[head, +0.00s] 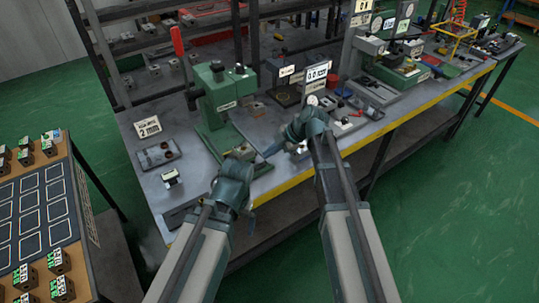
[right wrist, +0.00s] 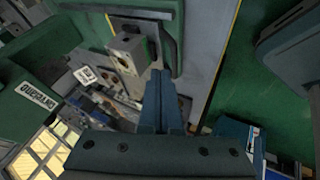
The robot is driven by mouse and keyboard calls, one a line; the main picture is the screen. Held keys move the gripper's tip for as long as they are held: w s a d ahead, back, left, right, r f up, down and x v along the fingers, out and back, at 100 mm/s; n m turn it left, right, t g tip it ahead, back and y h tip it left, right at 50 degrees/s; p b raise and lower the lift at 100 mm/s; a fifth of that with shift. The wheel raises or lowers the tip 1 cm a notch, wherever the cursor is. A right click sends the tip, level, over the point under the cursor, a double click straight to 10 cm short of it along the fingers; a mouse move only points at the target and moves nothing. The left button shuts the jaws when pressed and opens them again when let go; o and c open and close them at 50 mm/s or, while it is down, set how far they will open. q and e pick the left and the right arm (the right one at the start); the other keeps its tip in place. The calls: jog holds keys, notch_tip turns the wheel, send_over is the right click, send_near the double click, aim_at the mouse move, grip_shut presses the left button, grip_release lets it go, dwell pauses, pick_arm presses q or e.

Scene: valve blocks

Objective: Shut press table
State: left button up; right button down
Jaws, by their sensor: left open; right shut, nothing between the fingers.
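The green press (head: 215,92) with a red-handled lever (head: 178,42) stands on the grey press table (head: 192,160), which has a yellow front edge. My left gripper (head: 236,170) is low in front of the press base; its open fingers are hard to make out. My right gripper (head: 269,152) is shut and empty, right of the press base. In the right wrist view its closed fingers (right wrist: 160,90) end close to a grey metal block (right wrist: 130,52) with holes, on a green base. I cannot tell whether they touch it. A small block (head: 172,179) stands at the table's left front.
A tray (head: 158,156) with small parts and a white sign (head: 147,127) are left of the press. More machines (head: 392,65) stand farther right along the bench. A side table (head: 88,225) at left holds several small blocks and outlined dark squares. Green floor is open at right.

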aim_at(257, 162)
jog(key=b+x, duration=0.6)
jog(key=x, duration=0.2)
jog(key=shift+f, duration=0.1)
jog(key=w+a, duration=0.2)
jog(key=w, duration=0.2)
jog(key=w+a, duration=0.3)
jog(key=w, duration=0.1)
jog(key=w+a, duration=0.2)
jog(key=w, duration=0.3)
jog(key=shift+a, duration=0.2)
jog(key=shift+r+p, duration=0.3)
